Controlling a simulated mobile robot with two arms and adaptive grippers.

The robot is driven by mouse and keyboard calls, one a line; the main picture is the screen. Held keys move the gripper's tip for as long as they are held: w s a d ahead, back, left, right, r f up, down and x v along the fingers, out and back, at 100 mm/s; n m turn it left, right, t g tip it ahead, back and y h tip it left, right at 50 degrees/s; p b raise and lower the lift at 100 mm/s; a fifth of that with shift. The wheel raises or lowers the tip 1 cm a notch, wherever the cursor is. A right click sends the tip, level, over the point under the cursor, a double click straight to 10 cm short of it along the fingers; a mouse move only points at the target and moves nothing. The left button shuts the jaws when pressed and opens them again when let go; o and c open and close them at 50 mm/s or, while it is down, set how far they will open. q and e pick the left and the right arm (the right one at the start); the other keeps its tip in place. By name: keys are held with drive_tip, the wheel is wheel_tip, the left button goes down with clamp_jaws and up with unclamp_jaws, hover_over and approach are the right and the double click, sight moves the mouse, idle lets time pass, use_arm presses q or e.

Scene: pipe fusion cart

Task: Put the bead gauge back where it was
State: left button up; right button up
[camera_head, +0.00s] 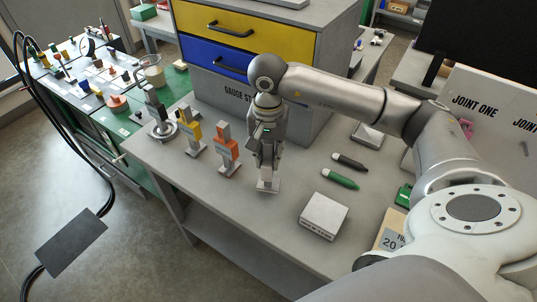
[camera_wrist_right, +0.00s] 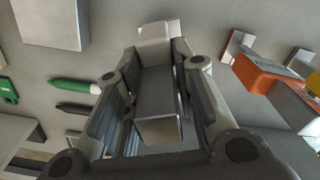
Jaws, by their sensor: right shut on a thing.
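My right gripper (camera_head: 266,160) points down over the grey table and is shut on a pale grey gauge (camera_head: 268,184). The gauge's flat foot shows below the fingers, at or just above the table top; I cannot tell whether it touches. In the right wrist view the gauge (camera_wrist_right: 158,95) is a grey block between the two fingers of my right gripper (camera_wrist_right: 157,65). It looks upright, in line with an orange gauge (camera_head: 228,154) and a yellow gauge (camera_head: 193,138) to its left. My left gripper is out of view.
A drawer cabinet (camera_head: 300,115) is close behind my gripper. Right are a green marker (camera_head: 341,179), a dark marker (camera_head: 350,161) and a white box (camera_head: 324,215). The table's front middle is clear.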

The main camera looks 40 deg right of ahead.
drive_tip(key=shift+f, duration=0.7)
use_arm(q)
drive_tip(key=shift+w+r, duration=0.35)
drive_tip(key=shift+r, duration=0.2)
use_arm(e)
drive_tip(key=shift+f, duration=0.1)
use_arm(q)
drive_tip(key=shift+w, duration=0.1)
use_arm(e)
drive_tip(key=shift+f, duration=0.15)
drive_tip(key=o, duration=1)
drive_tip(key=shift+c, duration=0.2)
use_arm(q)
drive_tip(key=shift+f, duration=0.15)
